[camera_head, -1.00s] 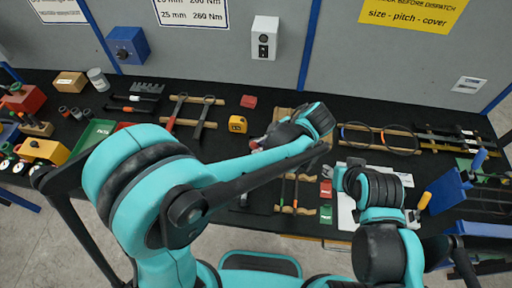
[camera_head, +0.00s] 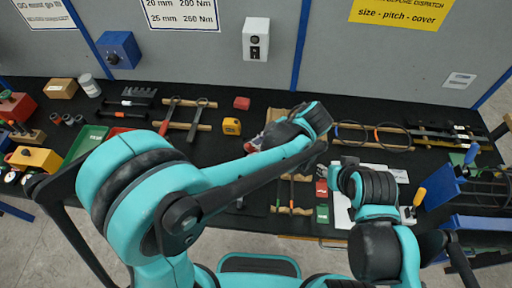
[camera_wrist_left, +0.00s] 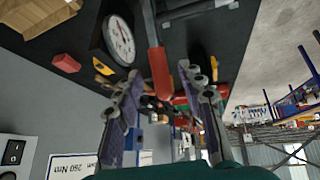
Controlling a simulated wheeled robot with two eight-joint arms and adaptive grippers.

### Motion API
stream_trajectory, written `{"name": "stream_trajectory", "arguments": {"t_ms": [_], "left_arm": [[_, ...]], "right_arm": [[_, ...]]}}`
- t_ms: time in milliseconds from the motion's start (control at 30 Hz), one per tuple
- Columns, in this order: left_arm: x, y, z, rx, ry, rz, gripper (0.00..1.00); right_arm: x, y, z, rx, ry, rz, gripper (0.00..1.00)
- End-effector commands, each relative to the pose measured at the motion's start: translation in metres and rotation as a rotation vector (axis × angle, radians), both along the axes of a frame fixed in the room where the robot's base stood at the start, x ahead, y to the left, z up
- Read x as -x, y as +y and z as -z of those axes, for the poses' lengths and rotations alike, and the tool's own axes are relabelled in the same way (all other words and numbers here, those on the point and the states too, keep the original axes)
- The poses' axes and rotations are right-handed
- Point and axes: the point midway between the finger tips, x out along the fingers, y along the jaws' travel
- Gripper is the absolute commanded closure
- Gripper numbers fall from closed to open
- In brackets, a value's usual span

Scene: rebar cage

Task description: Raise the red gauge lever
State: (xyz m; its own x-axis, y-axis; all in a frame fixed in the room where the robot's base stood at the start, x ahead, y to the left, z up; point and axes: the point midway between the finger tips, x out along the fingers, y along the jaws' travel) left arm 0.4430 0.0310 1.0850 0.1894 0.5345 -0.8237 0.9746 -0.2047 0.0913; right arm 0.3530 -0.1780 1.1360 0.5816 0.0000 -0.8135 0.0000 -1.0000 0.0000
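The red gauge lever (camera_wrist_left: 158,72) shows in the left wrist view as a red handle on a grey bar. My left gripper (camera_wrist_left: 160,78) is open, with one finger on each side of the handle and a visible gap to each. The round white gauge dial (camera_wrist_left: 120,40) is just left of the lever. In the head view my left gripper (camera_head: 256,143) points left over the bench, and my arm hides most of the gauge. My right gripper (camera_head: 334,174) is low over a white sheet; its fingers are too small to read.
The black bench (camera_head: 215,92) carries tools on wooden racks (camera_head: 190,126), a yellow tape measure (camera_head: 231,127) and a red block (camera_head: 242,103). The red block also shows in the left wrist view (camera_wrist_left: 66,63). A blue frame (camera_head: 443,190) stands at the right. A grey wall is behind.

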Motion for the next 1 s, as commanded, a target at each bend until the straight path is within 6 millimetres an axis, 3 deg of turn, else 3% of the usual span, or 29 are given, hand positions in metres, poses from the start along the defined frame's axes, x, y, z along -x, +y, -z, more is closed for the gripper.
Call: {"name": "stream_trajectory", "arguments": {"t_ms": [500,700,1000], "left_arm": [[0.019,-0.053,-0.081,0.0,0.0,0.002,0.61],[0.022,-0.06,-0.093,0.0,0.001,0.001,0.61],[0.022,-0.061,-0.094,0.0,0.001,0.001,0.61]], "right_arm": [[0.0,0.0,0.0,0.0,0.0,0.0,0.6],[0.0,0.0,0.0,0.0,0.0,0.0,0.6],[0.0,0.0,0.0,0.0,0.0,0.0,0.6]]}}
